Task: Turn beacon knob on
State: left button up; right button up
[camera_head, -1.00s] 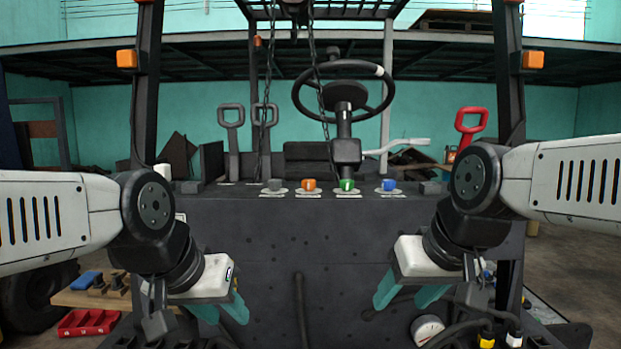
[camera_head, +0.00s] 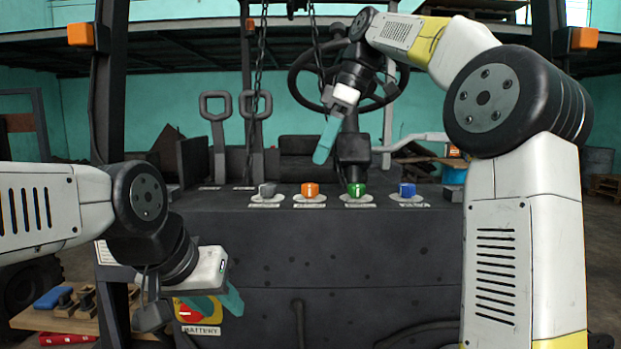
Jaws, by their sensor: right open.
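A row of knobs stands on top of the dark panel (camera_head: 330,235): grey (camera_head: 267,190), orange (camera_head: 310,190), green (camera_head: 356,190) and blue (camera_head: 407,190). Their labels are too small to read, so I cannot tell which is the beacon knob. My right gripper (camera_head: 323,150) is raised in front of the steering wheel, above the orange and green knobs and apart from them. It is open, with its teal fingers seen edge-on, and empty. My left gripper (camera_head: 215,303) is open and empty, low at the left in front of the panel.
The steering wheel (camera_head: 300,92) and its column rise behind the green knob. Two grey levers (camera_head: 216,130) stand left of it, and chains (camera_head: 262,60) hang nearby. A wooden bench (camera_head: 55,325) is lower left.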

aim_at(310, 185)
jog(key=x, duration=0.7)
jog(key=shift+f, duration=0.15)
grip_shut()
jog(key=shift+s+m, duration=0.1)
jog(key=shift+m, duration=0.2)
jog(key=m+t, duration=0.1)
jog(key=m, duration=0.1)
jog(key=m+t+h, duration=0.1)
jog(key=m, duration=0.2)
jog(key=shift+s+m, duration=0.1)
jog(key=shift+m, duration=0.2)
jog(key=m+h, duration=0.1)
jog(key=m, duration=0.2)
jog(key=m+t+h, duration=0.1)
jog(key=m, duration=0.1)
jog(key=shift+a+m+t, duration=0.1)
jog(key=shift+m+t, duration=0.2)
jog(key=shift+m, duration=0.1)
